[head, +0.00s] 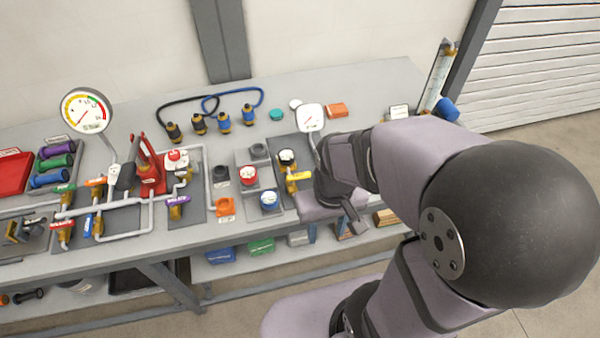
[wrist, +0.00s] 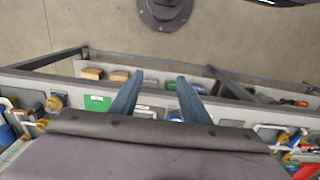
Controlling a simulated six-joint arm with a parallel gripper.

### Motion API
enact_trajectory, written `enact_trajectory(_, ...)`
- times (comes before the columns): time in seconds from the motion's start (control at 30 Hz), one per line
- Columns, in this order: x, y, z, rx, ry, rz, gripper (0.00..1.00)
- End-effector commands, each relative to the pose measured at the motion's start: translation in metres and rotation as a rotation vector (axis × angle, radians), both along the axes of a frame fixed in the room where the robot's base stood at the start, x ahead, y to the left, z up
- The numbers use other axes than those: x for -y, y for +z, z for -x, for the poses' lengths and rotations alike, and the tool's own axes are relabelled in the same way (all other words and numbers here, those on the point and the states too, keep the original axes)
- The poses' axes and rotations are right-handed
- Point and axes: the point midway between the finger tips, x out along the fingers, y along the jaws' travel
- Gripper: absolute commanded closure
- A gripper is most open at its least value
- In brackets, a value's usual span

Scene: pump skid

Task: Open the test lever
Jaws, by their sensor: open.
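Several small coloured lever handles sit on the pipework on the bench. A yellow handle (head: 298,176) with small lettering is just left of my gripper, below a black-topped fitting (head: 287,158). A purple handle (head: 178,200) is further left. The lettering is too small for me to tell surely which handle is the test lever. My gripper (head: 354,214) is near the bench's front edge, partly hidden by my arm. In the wrist view my gripper (wrist: 160,98) has its two blue fingers apart with nothing between them.
A white gauge (head: 310,118) stands behind my wrist. A larger gauge (head: 87,110) rises at left. Boxes, one green (head: 261,246), lie on the shelf below. The bench's back right is fairly clear.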

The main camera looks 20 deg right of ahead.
Motion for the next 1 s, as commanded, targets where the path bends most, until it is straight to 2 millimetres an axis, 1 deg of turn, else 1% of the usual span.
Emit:
enact_trajectory(0.03, 0.000, -0.002, 0.000, 0.000, -0.001, 0.000, 0.71)
enact_trajectory(0.07, 0.000, -0.004, 0.000, 0.000, -0.001, 0.000, 0.78)
enact_trajectory(0.1, 0.000, -0.007, 0.000, 0.000, -0.002, 0.000, 0.87)
enact_trajectory(0.17, 0.001, -0.013, 0.001, -0.003, -0.004, 0.000, 1.00)
enact_trajectory(0.27, 0.002, -0.032, 0.004, -0.026, -0.008, 0.000, 1.00)
enact_trajectory(0.37, 0.003, -0.060, 0.012, -0.071, -0.014, -0.001, 1.00)
enact_trajectory(0.4, 0.003, -0.074, 0.015, -0.094, -0.016, 0.000, 1.00)
enact_trajectory(0.47, 0.004, -0.092, 0.013, -0.115, -0.021, -0.001, 1.00)
enact_trajectory(0.5, 0.005, -0.104, 0.006, -0.121, -0.024, -0.001, 1.00)
enact_trajectory(0.57, 0.007, -0.120, -0.010, -0.119, -0.030, -0.002, 1.00)
enact_trajectory(0.63, 0.009, -0.137, -0.039, -0.099, -0.037, -0.002, 1.00)
enact_trajectory(0.7, 0.011, -0.145, -0.069, -0.068, -0.043, -0.004, 1.00)
enact_trajectory(0.77, 0.013, -0.149, -0.095, -0.038, -0.047, -0.004, 1.00)
enact_trajectory(0.8, 0.014, -0.150, -0.113, -0.017, -0.048, -0.004, 1.00)
enact_trajectory(0.87, 0.015, -0.150, -0.139, 0.018, -0.050, -0.005, 1.00)
enact_trajectory(0.9, 0.016, -0.148, -0.156, 0.043, -0.050, -0.005, 1.00)
enact_trajectory(0.97, 0.018, -0.142, -0.181, 0.082, -0.049, -0.005, 1.00)
enact_trajectory(1.0, 0.018, -0.135, -0.197, 0.110, -0.048, -0.006, 1.00)
